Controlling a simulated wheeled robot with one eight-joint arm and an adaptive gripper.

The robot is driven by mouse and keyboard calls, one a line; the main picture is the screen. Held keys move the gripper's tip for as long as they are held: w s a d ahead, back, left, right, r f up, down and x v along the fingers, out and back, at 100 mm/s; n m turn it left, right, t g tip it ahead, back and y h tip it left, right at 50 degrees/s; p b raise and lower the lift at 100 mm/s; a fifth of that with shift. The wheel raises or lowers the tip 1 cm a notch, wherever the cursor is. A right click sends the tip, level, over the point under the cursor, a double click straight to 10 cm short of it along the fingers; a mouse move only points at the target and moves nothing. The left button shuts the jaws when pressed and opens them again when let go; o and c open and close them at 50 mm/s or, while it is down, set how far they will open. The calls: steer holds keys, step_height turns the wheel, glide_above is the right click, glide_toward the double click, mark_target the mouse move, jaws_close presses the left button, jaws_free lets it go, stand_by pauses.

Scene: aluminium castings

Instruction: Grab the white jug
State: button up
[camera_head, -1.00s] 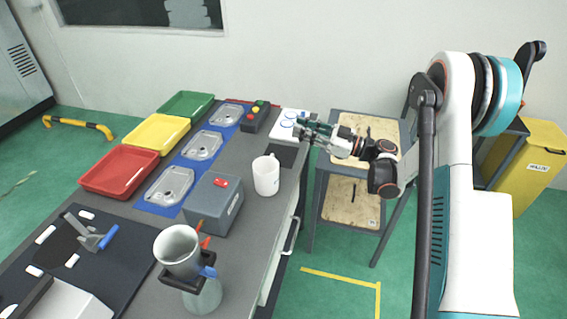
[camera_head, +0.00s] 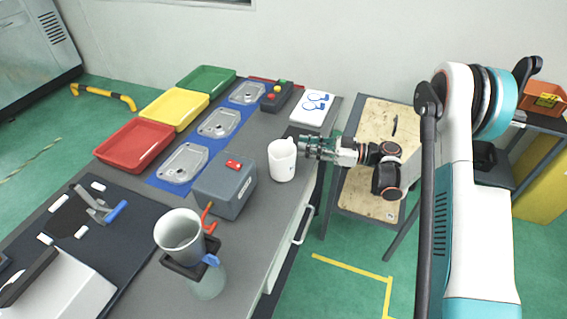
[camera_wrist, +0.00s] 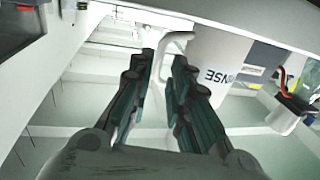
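The white jug (camera_head: 282,163) stands upright near the right edge of the grey workbench (camera_head: 262,205). My gripper (camera_head: 303,147) is close to its upper right side in the head view. In the wrist view my gripper (camera_wrist: 160,65) is open, with its two dark green fingers apart. A white curved handle (camera_wrist: 166,45) shows between the fingertips, beside a white body with upside-down lettering (camera_wrist: 212,58), which looks like the jug. I cannot tell whether the fingers touch the handle.
A grey box with a red switch (camera_head: 225,188) stands left of the jug. A grey cup (camera_head: 181,234) sits in a dark holder nearer the front. Behind are a white card (camera_head: 312,107) and a button box (camera_head: 277,96). A wooden-topped stand (camera_head: 385,128) is right of the bench.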

mark_target(291, 144)
steer(key=shift+w+a+f+b, duration=0.15)
steer(key=shift+a+b, duration=0.2)
steer(key=shift+a, duration=0.55)
steer(key=shift+w+a+r+b, duration=0.1)
steer(key=shift+w+a+b, duration=0.2)
steer(key=shift+a, duration=0.55)
steer(key=shift+w+a+f+b, duration=0.1)
steer(key=shift+a+b, duration=0.3)
steer(key=shift+a, duration=0.5)
steer(key=shift+c, duration=0.6)
jaws_close()
